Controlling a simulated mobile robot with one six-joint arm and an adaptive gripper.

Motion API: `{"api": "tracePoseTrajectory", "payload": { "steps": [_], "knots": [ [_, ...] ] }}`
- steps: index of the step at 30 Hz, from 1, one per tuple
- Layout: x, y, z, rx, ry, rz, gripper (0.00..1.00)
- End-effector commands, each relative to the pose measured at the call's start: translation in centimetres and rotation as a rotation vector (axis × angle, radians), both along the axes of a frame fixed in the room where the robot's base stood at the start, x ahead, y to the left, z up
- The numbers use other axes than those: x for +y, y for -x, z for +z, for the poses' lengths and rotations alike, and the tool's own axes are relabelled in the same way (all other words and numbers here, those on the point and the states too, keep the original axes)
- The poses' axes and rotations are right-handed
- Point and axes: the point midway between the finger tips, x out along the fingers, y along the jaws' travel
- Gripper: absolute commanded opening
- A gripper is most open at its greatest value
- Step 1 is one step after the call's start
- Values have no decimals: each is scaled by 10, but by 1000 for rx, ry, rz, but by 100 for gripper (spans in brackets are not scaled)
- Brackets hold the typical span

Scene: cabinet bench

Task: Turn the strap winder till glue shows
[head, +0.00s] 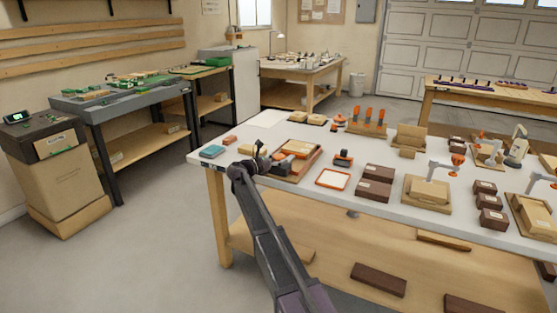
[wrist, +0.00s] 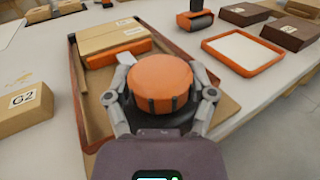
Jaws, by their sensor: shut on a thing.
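The strap winder's round orange knob (wrist: 160,82) sits on a dark round base in the wrist view. My gripper (wrist: 160,90) has one finger on each side of the knob and is shut on it. Behind the knob, a tan wooden box (wrist: 110,36) with an orange band along its side lies in a brown-edged tray (wrist: 78,75). I can make out no glue on the box; the gripper and knob hide part of it. In the head view my gripper (head: 259,158) is at the tray's left end, small and dark, and the tray (head: 314,160) shows beside it.
An orange-rimmed white tray (wrist: 243,52) lies right of the winder, with an orange and dark tool (wrist: 195,18) behind it. A box marked G2 (wrist: 22,104) stands to the left. Dark brown blocks (head: 375,182) stand further right. Bare bench top (head: 228,172) shows near its left edge.

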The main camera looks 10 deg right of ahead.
Motion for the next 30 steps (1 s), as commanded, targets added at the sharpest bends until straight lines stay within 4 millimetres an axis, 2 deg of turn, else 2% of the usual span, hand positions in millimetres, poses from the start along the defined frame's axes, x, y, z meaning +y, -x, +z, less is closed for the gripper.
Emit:
{"api": "tracePoseTrajectory", "payload": {
  "steps": [11, 12, 14, 15, 30],
  "knots": [
    [0, -3, 1, 0, 3, -19, 23],
    [0, -2, 1, 0, 3, -18, 77],
    [0, -2, 1, 0, 3, -18, 95],
    [0, -2, 1, 0, 2, -18, 100],
    [2, 0, 0, 0, 1, -20, 100]
  ]
}}
